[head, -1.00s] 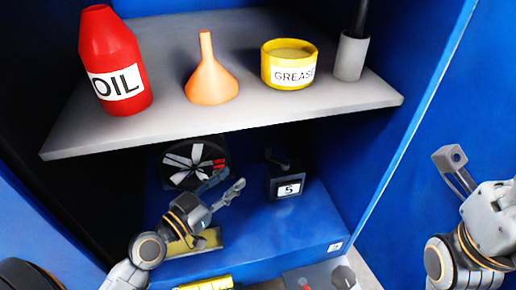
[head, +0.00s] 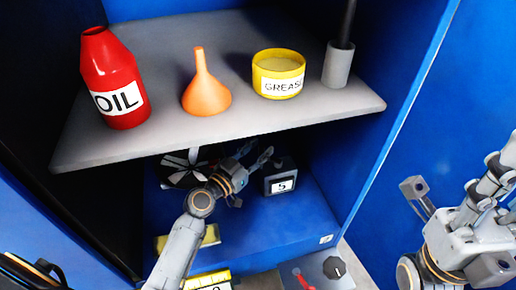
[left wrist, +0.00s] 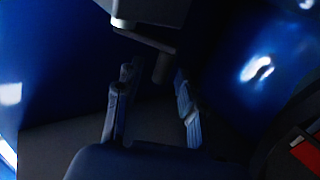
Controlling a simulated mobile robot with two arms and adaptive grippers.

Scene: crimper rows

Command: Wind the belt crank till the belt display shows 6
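A dark box with a white display (head: 281,186) reading 5 stands on the blue floor under the shelf. My left gripper (head: 252,176) is just left of this box, its fingers spread, and covers part of it. In the left wrist view the two fingers (left wrist: 154,80) stand apart, with a dark rod-like handle (left wrist: 161,68) beyond and between their tips; I cannot tell if they touch it. A black wheel with pale spokes (head: 183,164) is behind my left arm, partly hidden. My right gripper (head: 458,172) is open and empty at the right.
A grey shelf (head: 190,137) above my left gripper carries a red oil bottle (head: 112,85), an orange funnel (head: 205,90), a yellow grease tub (head: 278,75) and a grey cylinder with a black stick (head: 338,65). Blue walls close in both sides. A panel with a black knob (head: 334,267) is in front.

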